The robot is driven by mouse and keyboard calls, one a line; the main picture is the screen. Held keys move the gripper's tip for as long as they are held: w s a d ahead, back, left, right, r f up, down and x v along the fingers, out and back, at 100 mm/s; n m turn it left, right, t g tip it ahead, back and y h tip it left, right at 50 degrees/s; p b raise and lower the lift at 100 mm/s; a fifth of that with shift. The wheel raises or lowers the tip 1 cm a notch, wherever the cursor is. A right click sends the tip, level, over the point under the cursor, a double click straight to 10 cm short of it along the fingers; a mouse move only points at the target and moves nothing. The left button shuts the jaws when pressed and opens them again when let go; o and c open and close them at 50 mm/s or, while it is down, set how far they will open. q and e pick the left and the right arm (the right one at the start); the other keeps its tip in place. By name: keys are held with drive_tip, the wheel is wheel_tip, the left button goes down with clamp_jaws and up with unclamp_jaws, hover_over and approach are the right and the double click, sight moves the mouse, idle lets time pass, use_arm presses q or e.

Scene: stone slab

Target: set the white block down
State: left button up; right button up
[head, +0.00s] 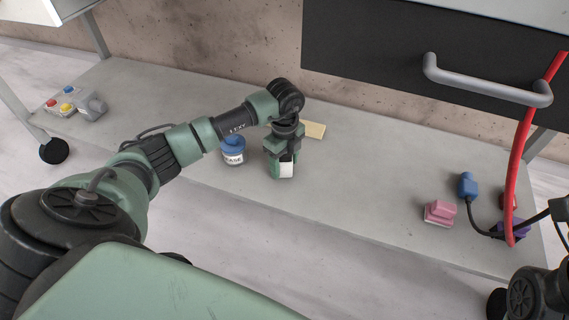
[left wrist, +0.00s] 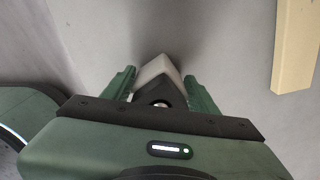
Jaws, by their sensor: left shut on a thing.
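My left gripper (head: 281,166) points down over the stone slab (head: 345,195), near its front edge. It is shut on the white block (head: 287,170), which shows between its fingers. In the left wrist view the block (left wrist: 155,69) sits between the two green fingers (left wrist: 160,88), with the pale slab surface beyond it. I cannot tell whether the block touches the slab. My right gripper is not in view; only part of that arm shows at the lower right.
A blue-lidded jar (head: 233,151) stands just left of the gripper. A pale yellow bar (head: 312,130) lies behind it. A button box (head: 73,103) is at far left. The slab's middle right is clear.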

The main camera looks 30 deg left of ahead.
use_arm(q)
drive_tip(key=shift+f, duration=0.1)
drive_tip(key=o, duration=1.6)
drive_tip(key=shift+c, duration=0.2)
